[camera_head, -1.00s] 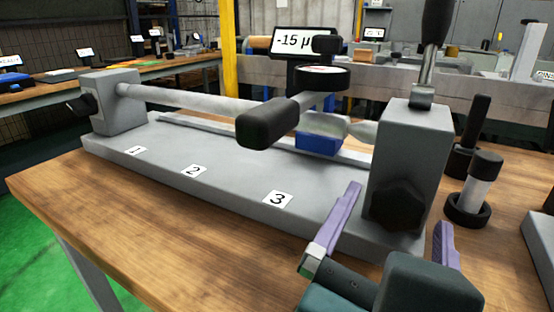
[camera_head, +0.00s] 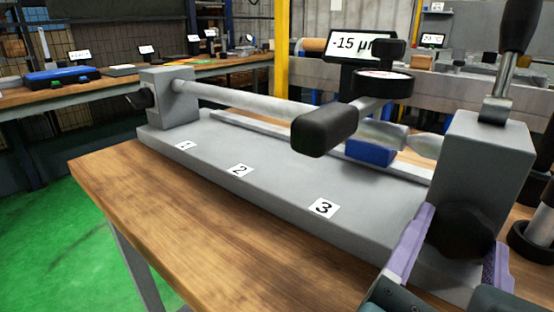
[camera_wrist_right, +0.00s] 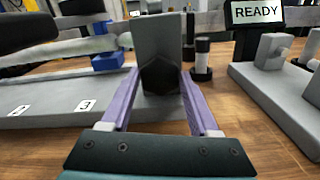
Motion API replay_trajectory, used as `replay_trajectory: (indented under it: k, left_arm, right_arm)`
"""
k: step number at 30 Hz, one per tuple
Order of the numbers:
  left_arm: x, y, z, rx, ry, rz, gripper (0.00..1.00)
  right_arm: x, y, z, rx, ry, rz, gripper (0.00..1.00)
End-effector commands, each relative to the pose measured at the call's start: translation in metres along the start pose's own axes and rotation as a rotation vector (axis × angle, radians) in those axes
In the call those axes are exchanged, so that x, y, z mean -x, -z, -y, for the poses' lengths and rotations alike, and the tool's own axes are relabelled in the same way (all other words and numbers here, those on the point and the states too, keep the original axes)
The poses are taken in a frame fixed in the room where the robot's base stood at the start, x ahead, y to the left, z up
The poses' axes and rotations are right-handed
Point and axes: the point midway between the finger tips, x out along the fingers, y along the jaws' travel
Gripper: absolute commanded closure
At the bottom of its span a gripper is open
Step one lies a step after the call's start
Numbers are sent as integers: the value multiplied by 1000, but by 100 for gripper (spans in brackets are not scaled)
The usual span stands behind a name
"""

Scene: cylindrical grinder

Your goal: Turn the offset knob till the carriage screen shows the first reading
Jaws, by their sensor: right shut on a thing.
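The offset knob (camera_head: 463,232), dark and faceted, sits low on the front of the grey right-hand block (camera_head: 484,160). My right gripper (camera_head: 462,228) has its two purple fingers on either side of the knob and is shut on it. The right wrist view also shows the knob (camera_wrist_right: 160,78) between the fingers. The carriage screen (camera_head: 346,46) stands behind the bar and reads "-15 µ", its right end partly hidden by a black knob. The carriage has a round dial (camera_head: 383,84) and a black handle (camera_head: 325,131). My left gripper is not in view.
The grey bed (camera_head: 270,195) carries labels 1, 2 and 3 along its front. A black-handled lever (camera_head: 518,30) rises from the block. Another screen (camera_wrist_right: 257,12) reads "READY". The wooden bench front is clear.

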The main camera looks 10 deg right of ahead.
Motion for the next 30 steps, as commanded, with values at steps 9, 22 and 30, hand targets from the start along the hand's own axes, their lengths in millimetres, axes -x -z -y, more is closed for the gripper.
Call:
replay_trajectory:
  k: [9,22,30]
  left_arm:
    - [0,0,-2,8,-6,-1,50]
    - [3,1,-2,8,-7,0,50]
    - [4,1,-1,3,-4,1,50]
  right_arm:
    - [0,0,0,0,0,0,94]
    - [0,0,0,-138,0,0,94]
    - [0,0,1,-373,0,1,94]
